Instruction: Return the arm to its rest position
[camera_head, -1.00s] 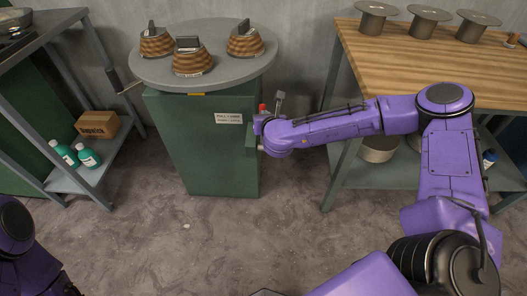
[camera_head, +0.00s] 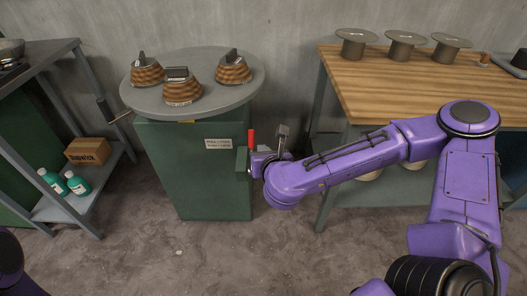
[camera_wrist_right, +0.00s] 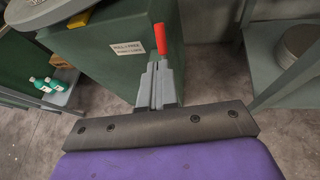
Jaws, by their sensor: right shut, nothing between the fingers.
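My right arm (camera_head: 345,158) is purple and stretches left across the head view, its wrist low beside the green cabinet (camera_head: 195,175). My right gripper (camera_head: 259,162) is at the cabinet's right side, near a red-handled lever (camera_head: 251,138). In the right wrist view the gripper (camera_wrist_right: 158,72) has its fingers together, with the red handle (camera_wrist_right: 160,38) just beyond the tips. I cannot tell whether they touch it. Of my left arm, only a purple part (camera_head: 10,258) shows at the lower left; its gripper is out of view.
A wooden workbench (camera_head: 400,85) with grey spools stands at the right, close behind my right arm. A grey shelf (camera_head: 70,205) with green bottles and a box stands left. The front floor is clear.

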